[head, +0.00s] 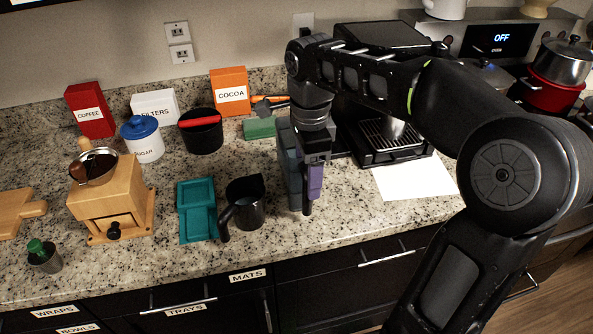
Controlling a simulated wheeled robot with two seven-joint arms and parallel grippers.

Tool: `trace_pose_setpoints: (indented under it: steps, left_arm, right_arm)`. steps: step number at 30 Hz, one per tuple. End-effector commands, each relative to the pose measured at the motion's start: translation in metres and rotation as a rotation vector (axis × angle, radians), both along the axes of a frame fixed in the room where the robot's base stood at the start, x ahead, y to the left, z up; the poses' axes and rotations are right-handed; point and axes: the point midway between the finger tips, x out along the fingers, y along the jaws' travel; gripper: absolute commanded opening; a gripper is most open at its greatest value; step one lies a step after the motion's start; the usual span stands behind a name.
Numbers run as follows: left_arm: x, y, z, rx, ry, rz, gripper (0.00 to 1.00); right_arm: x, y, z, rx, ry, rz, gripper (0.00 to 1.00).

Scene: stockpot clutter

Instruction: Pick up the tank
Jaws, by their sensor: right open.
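A blue-grey, upright box that looks like the tank (288,165) stands on the counter in front of the coffee machine, in the middle of the head view. My right gripper (311,190) points down at its right side and hides part of it. The gripper is open, with a purple pad on one finger. I cannot tell whether a finger touches the tank or whether the tank is between the fingers. My left gripper is out of view.
A black pitcher (246,204) and a teal tray (197,210) stand close left of the tank. The coffee machine (385,140) is behind right, with white paper (415,180) before it. A wooden grinder (110,197) and canisters are farther left. The counter's front edge is near.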

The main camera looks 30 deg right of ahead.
Motion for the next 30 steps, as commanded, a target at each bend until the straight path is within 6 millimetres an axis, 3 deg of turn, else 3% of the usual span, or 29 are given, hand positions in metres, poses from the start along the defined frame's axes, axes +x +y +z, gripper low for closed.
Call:
trace_pose_setpoints:
  steps: [9,28,30]
  left_arm:
    - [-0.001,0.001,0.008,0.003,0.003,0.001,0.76]
    - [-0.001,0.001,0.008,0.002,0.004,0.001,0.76]
    - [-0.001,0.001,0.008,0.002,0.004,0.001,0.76]
  right_arm:
    - [0.002,0.0,-0.041,0.0,0.003,0.0,0.67]
    - [0.002,0.001,-0.043,0.0,0.0,0.0,0.67]
    - [0.002,0.0,-0.043,0.0,0.0,0.0,0.62]
